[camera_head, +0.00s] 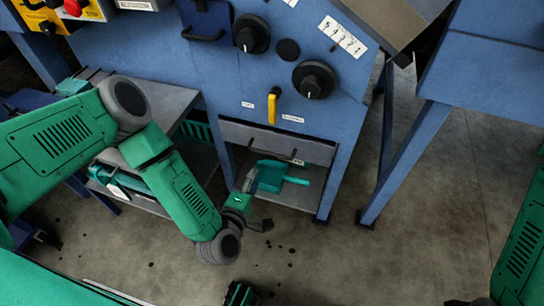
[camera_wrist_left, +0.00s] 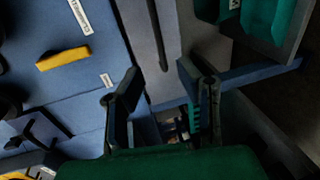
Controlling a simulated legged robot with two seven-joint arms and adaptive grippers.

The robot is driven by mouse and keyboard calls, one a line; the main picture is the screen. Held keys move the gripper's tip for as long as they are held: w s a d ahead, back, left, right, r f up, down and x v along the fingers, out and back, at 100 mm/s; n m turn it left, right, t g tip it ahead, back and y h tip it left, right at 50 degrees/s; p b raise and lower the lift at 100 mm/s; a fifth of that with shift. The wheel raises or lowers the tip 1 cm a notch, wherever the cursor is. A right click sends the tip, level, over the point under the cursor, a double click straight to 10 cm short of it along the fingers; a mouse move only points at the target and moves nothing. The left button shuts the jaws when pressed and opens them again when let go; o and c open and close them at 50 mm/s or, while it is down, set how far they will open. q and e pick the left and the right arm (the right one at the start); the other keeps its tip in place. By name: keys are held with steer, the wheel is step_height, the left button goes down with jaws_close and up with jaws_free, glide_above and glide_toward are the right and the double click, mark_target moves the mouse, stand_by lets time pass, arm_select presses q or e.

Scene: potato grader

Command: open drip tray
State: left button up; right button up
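The drip tray (camera_head: 235,133) has a grey front low in the blue machine, below the yellow lever, with a thin dark handle bar (camera_head: 268,152) across it. The front looks closed, set between the machine's legs. In the left wrist view the grey front (camera_wrist_left: 186,60) and its dark handle bar (camera_wrist_left: 157,35) lie beyond the fingertips. My left gripper (camera_head: 258,203) is below and in front of the tray. In the wrist view its fingers (camera_wrist_left: 158,72) are apart, with nothing between them. They look clear of the bar. My right gripper is not identifiable in either view.
A yellow lever (camera_head: 273,106) and black knobs (camera_head: 314,80) sit on the panel above the tray. Teal objects (camera_head: 270,176) lie on the shelf below it. A side bench (camera_head: 165,102) stands at left. Floor (camera_head: 430,210) is clear at right, beyond a blue leg (camera_head: 403,165).

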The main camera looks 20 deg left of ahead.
mark_target(271, 154)
arm_select(q)
steer(key=b+x, duration=0.1)
steer(key=x, duration=0.3)
steer(key=b+x, duration=0.1)
steer(key=x, duration=0.3)
steer(key=d+b+x, duration=0.1)
steer(key=b+x, duration=0.1)
steer(key=x, duration=0.1)
steer(key=shift+w, duration=0.35)
steer(key=shift+w+a, duration=0.15)
steer(key=shift+w, duration=0.1)
steer(key=shift+w+a, duration=0.1)
steer(key=shift+a, duration=0.2)
steer(key=shift+d, duration=0.3)
jaws_close()
steer(key=shift+d, duration=0.1)
arm_select(e)
step_height(271, 154, down, 4)
steer(key=shift+s, duration=0.15)
